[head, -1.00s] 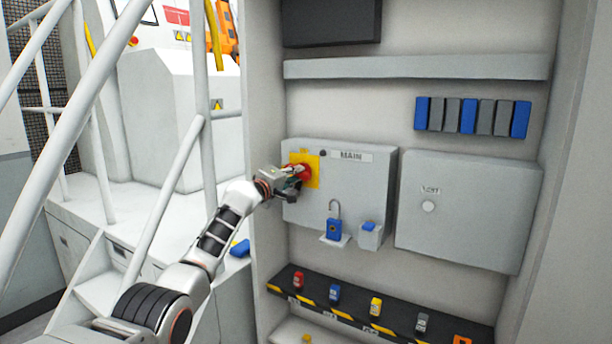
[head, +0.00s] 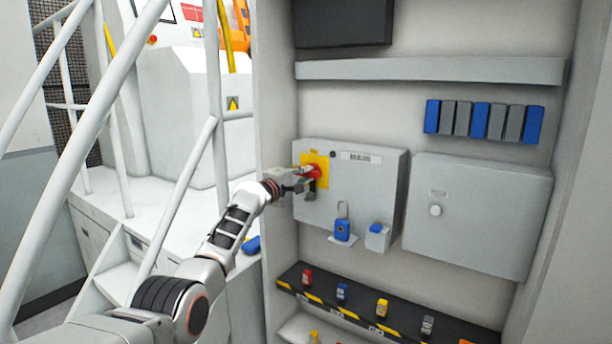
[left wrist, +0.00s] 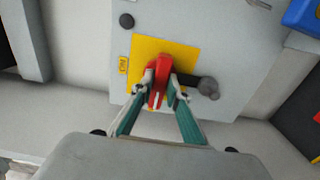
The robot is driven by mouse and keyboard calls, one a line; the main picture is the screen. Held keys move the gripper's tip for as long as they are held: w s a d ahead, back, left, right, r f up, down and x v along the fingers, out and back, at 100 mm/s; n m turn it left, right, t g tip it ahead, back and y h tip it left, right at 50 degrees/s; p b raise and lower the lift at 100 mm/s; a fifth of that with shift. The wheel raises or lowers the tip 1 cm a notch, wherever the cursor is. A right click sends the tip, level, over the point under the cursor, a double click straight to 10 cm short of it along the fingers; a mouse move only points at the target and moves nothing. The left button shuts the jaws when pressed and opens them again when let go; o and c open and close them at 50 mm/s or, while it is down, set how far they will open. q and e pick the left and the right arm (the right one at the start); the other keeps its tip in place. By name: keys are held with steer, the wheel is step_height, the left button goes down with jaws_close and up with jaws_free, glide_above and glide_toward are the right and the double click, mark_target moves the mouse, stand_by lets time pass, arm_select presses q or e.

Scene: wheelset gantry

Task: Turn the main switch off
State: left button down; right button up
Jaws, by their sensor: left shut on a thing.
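The main switch is a red handle (head: 315,173) on a yellow plate (head: 321,160), on the grey box marked MAIN (head: 350,190). In the left wrist view the red handle (left wrist: 161,75) sits upright in the picture on the yellow plate (left wrist: 184,52). My left gripper (head: 306,178) is at the switch. Its fingers (left wrist: 160,92) are shut on the red handle, one on each side, and hide part of it. A dark round knob (left wrist: 208,88) shows right of the handle in that view. My right gripper is not in view.
A blue padlock (head: 342,229) and a small blue-topped box (head: 377,236) are below the MAIN box. A second grey box (head: 478,215) stands to the right. A shelf (head: 345,305) below holds several coloured padlocks. White railings (head: 110,100) rise at the left.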

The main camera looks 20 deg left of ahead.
arm_select(q)
steer(key=c, duration=2)
jaws_free()
steer(key=shift+d, duration=0.1)
steer(key=shift+o, duration=0.2)
steer(key=shift+s, duration=0.1)
steer(key=shift+s+a, duration=0.15)
steer(key=shift+a, duration=0.1)
steer(key=shift+s+a, duration=0.25)
steer(key=shift+s, duration=0.35)
steer(key=shift+s+a, duration=0.1)
steer(key=shift+s, duration=0.6)
steer(key=v, duration=0.8)
steer(key=shift+s, duration=0.35)
